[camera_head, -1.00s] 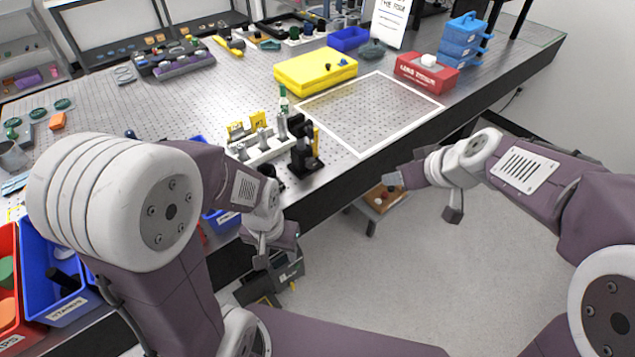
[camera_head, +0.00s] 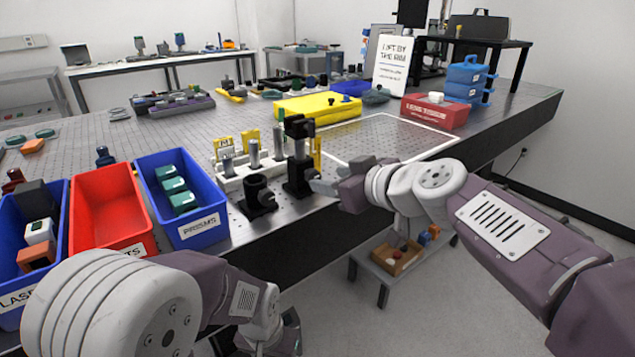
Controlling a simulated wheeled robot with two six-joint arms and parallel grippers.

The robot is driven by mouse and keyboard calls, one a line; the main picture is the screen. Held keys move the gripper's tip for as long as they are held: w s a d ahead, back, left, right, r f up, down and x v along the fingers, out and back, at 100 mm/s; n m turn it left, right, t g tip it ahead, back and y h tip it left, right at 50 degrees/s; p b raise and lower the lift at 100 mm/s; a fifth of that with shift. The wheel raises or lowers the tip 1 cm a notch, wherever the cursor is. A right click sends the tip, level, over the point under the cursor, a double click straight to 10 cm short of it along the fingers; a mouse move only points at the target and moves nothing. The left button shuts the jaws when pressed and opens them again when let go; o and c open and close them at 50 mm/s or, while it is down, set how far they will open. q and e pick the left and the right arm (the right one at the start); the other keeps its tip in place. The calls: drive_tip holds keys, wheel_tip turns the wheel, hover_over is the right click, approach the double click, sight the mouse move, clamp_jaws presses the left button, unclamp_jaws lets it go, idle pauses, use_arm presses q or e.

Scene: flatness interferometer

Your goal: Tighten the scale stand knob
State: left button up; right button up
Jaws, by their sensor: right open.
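A black upright stand (camera_head: 299,165) with a yellow strip (camera_head: 317,152) on its right side is near the table's front edge; it looks like the scale stand. I cannot make out its knob clearly. My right gripper (camera_head: 322,187) is open, close to the right of the stand's lower part in the picture; I cannot tell whether it touches. My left gripper (camera_head: 268,338) is low in front of the table, partly hidden by my own arm, and its jaws cannot be read.
Left of the stand are a short black holder (camera_head: 258,198) and a white rack (camera_head: 232,182) with grey posts. Blue (camera_head: 200,228) and red bins (camera_head: 108,212) line the front edge. Behind are a yellow case (camera_head: 318,106) and a white-outlined clear area (camera_head: 378,136).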

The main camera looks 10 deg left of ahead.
sight(314, 177)
drive_tip(key=x, duration=0.6)
drive_tip(key=shift+w+a+f, duration=0.15)
drive_tip(key=shift+w+a, duration=0.05)
clamp_jaws()
